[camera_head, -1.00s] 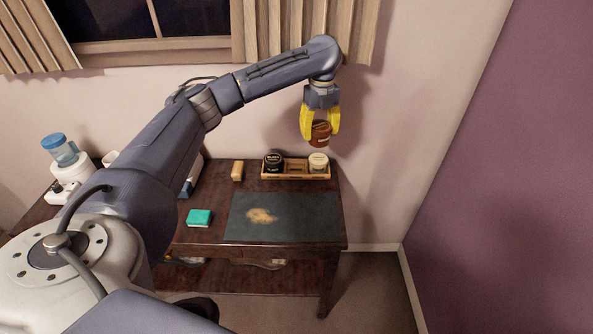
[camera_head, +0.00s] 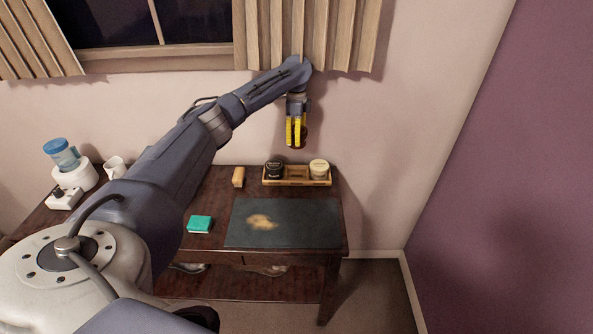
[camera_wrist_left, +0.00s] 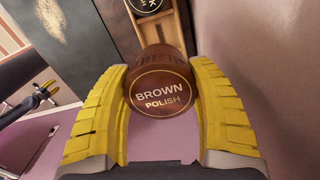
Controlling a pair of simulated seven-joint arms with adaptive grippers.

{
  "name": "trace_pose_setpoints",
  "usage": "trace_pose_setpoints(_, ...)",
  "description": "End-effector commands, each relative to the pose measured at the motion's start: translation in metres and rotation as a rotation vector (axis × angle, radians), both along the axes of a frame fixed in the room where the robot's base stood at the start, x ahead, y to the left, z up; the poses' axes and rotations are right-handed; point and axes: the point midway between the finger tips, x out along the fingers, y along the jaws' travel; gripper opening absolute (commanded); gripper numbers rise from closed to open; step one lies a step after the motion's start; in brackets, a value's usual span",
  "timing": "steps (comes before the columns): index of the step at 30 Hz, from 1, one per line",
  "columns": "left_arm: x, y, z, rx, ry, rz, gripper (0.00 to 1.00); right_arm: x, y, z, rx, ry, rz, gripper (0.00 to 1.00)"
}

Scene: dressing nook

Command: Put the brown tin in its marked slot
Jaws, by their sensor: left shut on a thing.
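My left gripper (camera_head: 296,132) is shut on the brown tin (camera_wrist_left: 161,82), which shows the words "BROWN POLISH" in the wrist view. In the head view the tin (camera_head: 299,143) is mostly hidden behind the yellow fingers. The gripper holds it in the air above the wooden tray (camera_head: 297,183) at the back of the table. The tray holds a black tin (camera_head: 274,170) at its left end and a cream-lidded tin (camera_head: 319,170) at its right end. The middle slot between them looks empty.
A dark mat (camera_head: 290,233) with a tan smear lies in front of the tray. A blue-topped water dispenser (camera_head: 72,170) stands farther left. The wall is close behind the tray.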

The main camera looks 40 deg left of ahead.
Motion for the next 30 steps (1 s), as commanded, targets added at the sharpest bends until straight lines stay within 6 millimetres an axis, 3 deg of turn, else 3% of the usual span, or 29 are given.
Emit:
trace_pose_setpoints(3, 0.000, -0.001, -0.029, 0.000, 0.003, 0.000, 0.23, 0.000, 0.000, 0.000, 0.000, 0.000, 0.000, 0.44)
trace_pose_setpoints(12, 0.000, -0.001, -0.089, -0.001, 0.002, -0.001, 0.23, 0.000, 0.000, 0.000, 0.000, 0.000, 0.000, 0.44)
trace_pose_setpoints(23, 0.000, -0.001, -0.115, 0.000, 0.000, -0.003, 0.23, 0.000, 0.000, 0.000, 0.000, 0.000, 0.000, 0.44)
trace_pose_setpoints(30, 0.000, -0.001, -0.143, 0.000, 0.001, -0.002, 0.23, 0.000, 0.000, 0.000, 0.000, -0.001, 0.000, 0.44)
